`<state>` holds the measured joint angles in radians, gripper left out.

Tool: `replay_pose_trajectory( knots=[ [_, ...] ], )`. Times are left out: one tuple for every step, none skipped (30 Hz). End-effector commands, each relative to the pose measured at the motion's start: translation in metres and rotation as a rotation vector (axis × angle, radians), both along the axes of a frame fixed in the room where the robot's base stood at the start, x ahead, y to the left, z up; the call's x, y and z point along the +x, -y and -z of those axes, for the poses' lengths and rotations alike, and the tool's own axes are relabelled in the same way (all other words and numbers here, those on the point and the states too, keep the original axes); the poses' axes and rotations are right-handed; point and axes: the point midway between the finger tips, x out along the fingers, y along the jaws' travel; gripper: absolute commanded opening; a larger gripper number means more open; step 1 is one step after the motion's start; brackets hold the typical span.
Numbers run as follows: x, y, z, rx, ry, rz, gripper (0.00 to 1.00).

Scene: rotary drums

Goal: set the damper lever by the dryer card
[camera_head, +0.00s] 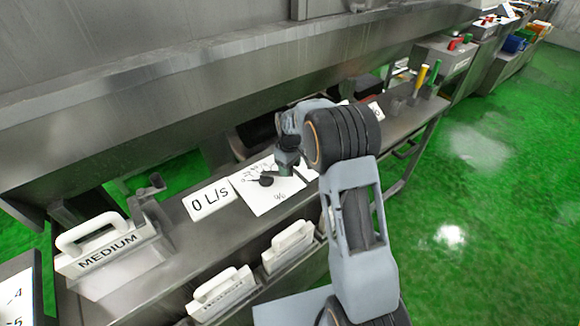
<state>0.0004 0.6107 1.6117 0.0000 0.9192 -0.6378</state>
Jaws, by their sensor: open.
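A white plate (257,198) with small markings lies on the steel bench, and a small black lever or knob (266,181) sits on it. I cannot tell which position the lever is in. My gripper (287,170) points down over the plate's right part, just right of the black lever, apart from it as far as I can see. It is small and dark here, and its fingertips are hard to make out. A white card reading "0 L/s" (210,198) stands left of the plate. The dryer card cannot be identified for certain.
A white handled block reading "MEDIUM" (108,252) stands at the left. Two more white handled blocks (220,293) (288,247) sit along the bench's front. Yellow and green handles (421,77) stand farther right. A large steel housing (180,90) overhangs behind. Green floor is open at right.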

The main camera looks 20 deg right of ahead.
Motion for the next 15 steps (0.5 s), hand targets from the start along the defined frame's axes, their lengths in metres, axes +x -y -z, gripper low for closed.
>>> replay_pose_trajectory(
  knots=[
    [-0.0001, 0.0000, 0.0020, 0.000, 0.000, 0.000, 0.54],
    [-0.0002, -0.0001, 0.0029, 0.000, 0.000, 0.000, 0.54],
    [-0.0001, -0.0001, 0.0037, 0.000, 0.000, 0.000, 0.54],
    [-0.0001, -0.0001, 0.0041, 0.000, 0.000, 0.000, 0.54],
    [-0.0001, -0.0001, 0.0043, 0.000, 0.000, 0.000, 0.54],
    [-0.0001, -0.0001, 0.0045, 0.000, 0.000, 0.000, 0.54],
    [-0.0001, -0.0001, 0.0045, 0.000, 0.000, 0.000, 0.54],
    [-0.0001, -0.0001, 0.0045, 0.000, 0.000, 0.000, 0.54],
    [-0.0001, -0.0001, 0.0044, 0.000, 0.000, 0.000, 0.54],
    [-0.0001, -0.0001, 0.0044, 0.000, 0.000, 0.000, 0.54],
    [-0.0001, 0.0000, 0.0044, 0.000, 0.000, 0.000, 0.54],
    [-0.0001, 0.0000, 0.0043, 0.000, 0.000, 0.000, 0.51],
    [-0.0001, 0.0000, 0.0043, 0.000, 0.000, 0.000, 0.48],
    [-0.0001, -0.0001, 0.0042, 0.000, 0.000, 0.000, 0.45],
    [-0.0001, -0.0001, 0.0042, 0.000, 0.000, 0.000, 0.41]
  ],
)
